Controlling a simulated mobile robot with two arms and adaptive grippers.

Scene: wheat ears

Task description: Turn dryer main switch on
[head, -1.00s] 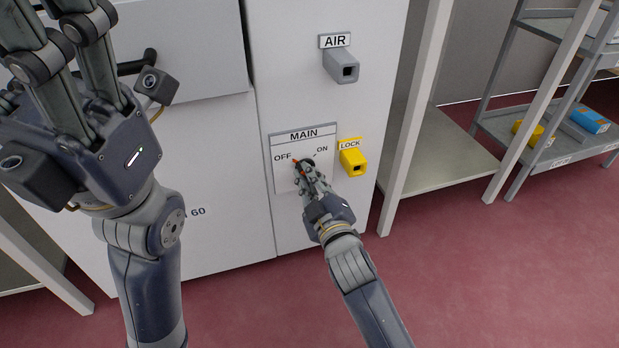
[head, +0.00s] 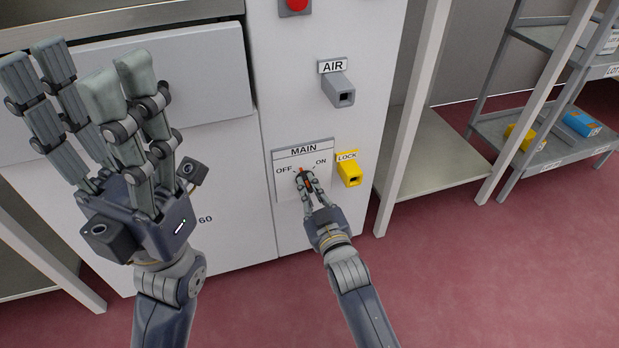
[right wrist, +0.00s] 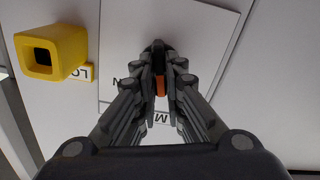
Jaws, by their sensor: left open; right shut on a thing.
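The main switch is a small dark rotary knob with an orange pointer (head: 301,170) on a white panel (head: 288,192) marked MAIN, OFF and ON. The pointer stands roughly upright, between the OFF and ON labels. My right gripper (head: 306,179) is shut on the knob, its fingers hiding much of it. In the right wrist view the fingers (right wrist: 164,75) close around the dark knob and its orange stripe (right wrist: 160,86). My left gripper (head: 78,80) is open and empty, raised at the left in front of the dryer (head: 235,215).
A yellow LOCK block (head: 349,174) sits just right of the panel, and a grey AIR block (head: 340,94) sits above. A red button (head: 297,5) is at the top. A shelf rack (head: 535,130) stands at right. The red floor is clear at front right.

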